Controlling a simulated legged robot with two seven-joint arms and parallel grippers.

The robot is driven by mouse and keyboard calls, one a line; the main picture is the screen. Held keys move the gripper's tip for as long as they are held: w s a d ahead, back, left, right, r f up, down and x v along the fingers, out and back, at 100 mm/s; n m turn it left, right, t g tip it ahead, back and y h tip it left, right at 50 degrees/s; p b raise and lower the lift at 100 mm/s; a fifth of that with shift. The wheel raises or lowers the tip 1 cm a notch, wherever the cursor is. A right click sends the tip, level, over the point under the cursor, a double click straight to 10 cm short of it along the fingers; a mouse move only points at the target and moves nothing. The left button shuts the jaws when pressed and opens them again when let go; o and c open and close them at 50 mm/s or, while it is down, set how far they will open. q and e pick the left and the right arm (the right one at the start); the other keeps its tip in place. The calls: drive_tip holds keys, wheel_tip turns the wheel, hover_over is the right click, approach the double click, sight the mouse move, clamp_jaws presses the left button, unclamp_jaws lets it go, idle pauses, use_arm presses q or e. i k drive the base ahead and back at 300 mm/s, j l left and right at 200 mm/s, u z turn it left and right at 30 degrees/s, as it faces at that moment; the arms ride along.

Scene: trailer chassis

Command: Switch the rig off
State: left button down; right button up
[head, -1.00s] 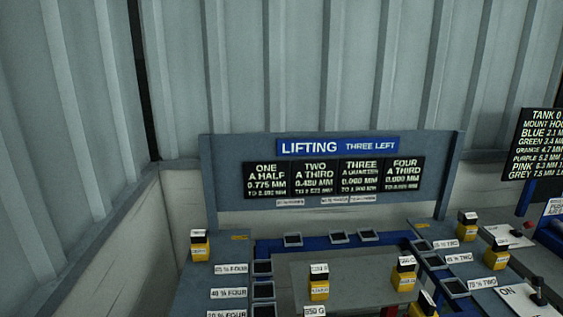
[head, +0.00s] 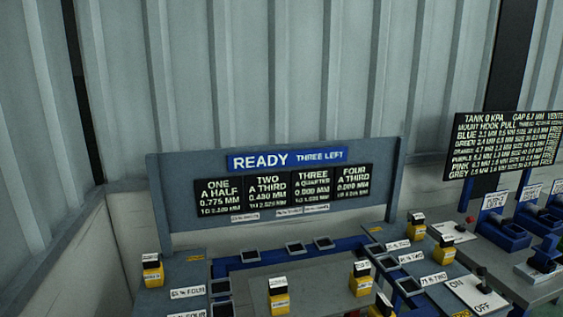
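The rig's sign board (head: 277,190) stands against the wall, and its blue header (head: 287,158) reads READY, THREE LEFT. Four black panels under it are headed ONE to FOUR; panel one (head: 219,196) reads A HALF, 0.775 MM. At the lower right a white plate (head: 462,290) is marked ON and OFF. I cannot tell which way the lever leans. Neither of my grippers is in view.
Yellow-and-black blocks stand on the bench, such as one at left (head: 152,271) and one in front (head: 278,297). Empty dark trays (head: 295,248) line the blue frame. Another lever (head: 469,222) and a tank board (head: 508,142) are at right, beside blue fixtures (head: 500,231).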

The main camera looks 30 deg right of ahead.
sight(481, 271)
drive_tip(key=z, duration=1.3)
